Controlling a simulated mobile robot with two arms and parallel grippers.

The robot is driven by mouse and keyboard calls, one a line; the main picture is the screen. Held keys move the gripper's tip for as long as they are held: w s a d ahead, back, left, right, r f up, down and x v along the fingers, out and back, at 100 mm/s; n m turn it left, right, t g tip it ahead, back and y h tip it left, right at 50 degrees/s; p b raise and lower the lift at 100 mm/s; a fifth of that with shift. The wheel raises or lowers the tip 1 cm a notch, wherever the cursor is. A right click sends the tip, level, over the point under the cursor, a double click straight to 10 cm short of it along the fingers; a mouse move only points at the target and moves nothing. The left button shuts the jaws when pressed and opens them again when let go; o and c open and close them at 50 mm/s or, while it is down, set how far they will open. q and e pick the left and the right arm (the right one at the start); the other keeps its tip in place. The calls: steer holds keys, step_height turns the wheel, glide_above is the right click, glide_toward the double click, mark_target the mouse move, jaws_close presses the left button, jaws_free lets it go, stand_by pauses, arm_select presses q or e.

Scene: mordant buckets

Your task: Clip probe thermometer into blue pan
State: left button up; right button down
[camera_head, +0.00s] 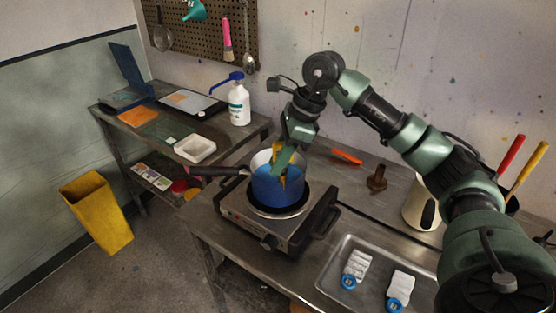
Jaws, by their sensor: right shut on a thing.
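The blue pan (264,187) stands on a hot plate, with its dark handle (217,171) pointing left. My right gripper (284,168) reaches down from above, at the pan's right half, and covers part of its rim. It is shut on a narrow yellow thing (275,152), which seems to be the probe thermometer. The yellow shows between and beside the green fingers, low against the pan. Whether it touches the rim or is inside the pan cannot be told. My left gripper is not in view.
The hot plate (262,238) sits near the bench's front edge. A metal tray (333,278) with two white bundles lies at the front right. An orange tool (347,156), a cream pot (419,208) and a white bottle (239,105) stand or lie around. A yellow bin (97,211) is on the floor.

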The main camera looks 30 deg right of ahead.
steer(key=shift+f, duration=0.2)
steer(key=c, duration=1.2)
jaws_free()
steer(key=shift+o, duration=0.2)
steer(key=b+v, duration=0.1)
steer(key=v, duration=0.7)
steer(key=shift+w, duration=0.1)
